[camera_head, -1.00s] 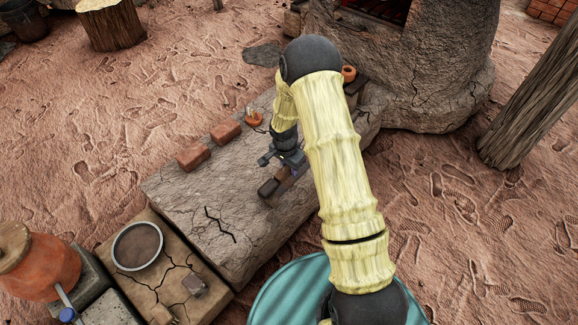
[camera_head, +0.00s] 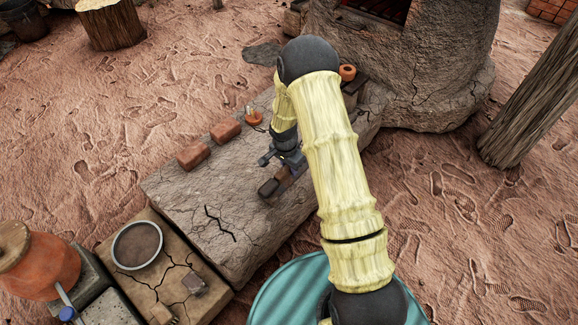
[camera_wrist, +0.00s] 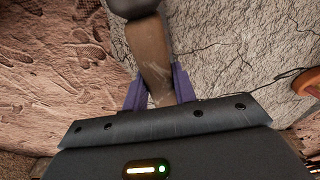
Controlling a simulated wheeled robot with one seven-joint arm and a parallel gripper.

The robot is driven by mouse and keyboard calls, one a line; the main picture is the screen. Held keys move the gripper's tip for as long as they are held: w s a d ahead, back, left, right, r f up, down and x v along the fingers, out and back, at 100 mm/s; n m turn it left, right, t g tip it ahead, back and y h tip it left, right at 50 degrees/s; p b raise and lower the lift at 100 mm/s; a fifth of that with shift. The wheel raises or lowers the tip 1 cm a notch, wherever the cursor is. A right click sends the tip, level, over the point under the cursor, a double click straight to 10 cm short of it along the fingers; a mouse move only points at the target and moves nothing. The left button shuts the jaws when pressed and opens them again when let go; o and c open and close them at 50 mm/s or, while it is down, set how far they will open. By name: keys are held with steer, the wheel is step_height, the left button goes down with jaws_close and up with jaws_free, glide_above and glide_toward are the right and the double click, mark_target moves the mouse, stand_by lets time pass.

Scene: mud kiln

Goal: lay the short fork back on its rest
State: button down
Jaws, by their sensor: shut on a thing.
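My gripper (camera_head: 287,168) is low over the long grey stone slab (camera_head: 190,208). In the wrist view its two purple fingers (camera_wrist: 158,88) are shut on a brown wooden piece (camera_wrist: 151,62), which looks like the short fork's handle. Its far end runs towards a dark part (camera_wrist: 134,6) at the top edge. No fork tines are visible, and I cannot tell whether the piece touches the slab. I cannot make out the rest for certain.
A round pan (camera_head: 137,245) and a clay pot (camera_head: 38,265) stand at lower left. The mud kiln (camera_head: 425,75) rises behind. The slab's left part is clear.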

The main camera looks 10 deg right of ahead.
steer(key=c, duration=1)
jaws_free()
steer(key=shift+f, duration=0.1)
steer(key=shift+c, duration=0.2)
steer(key=shift+r+p, duration=3.75)
steer(key=shift+r, duration=0.8)
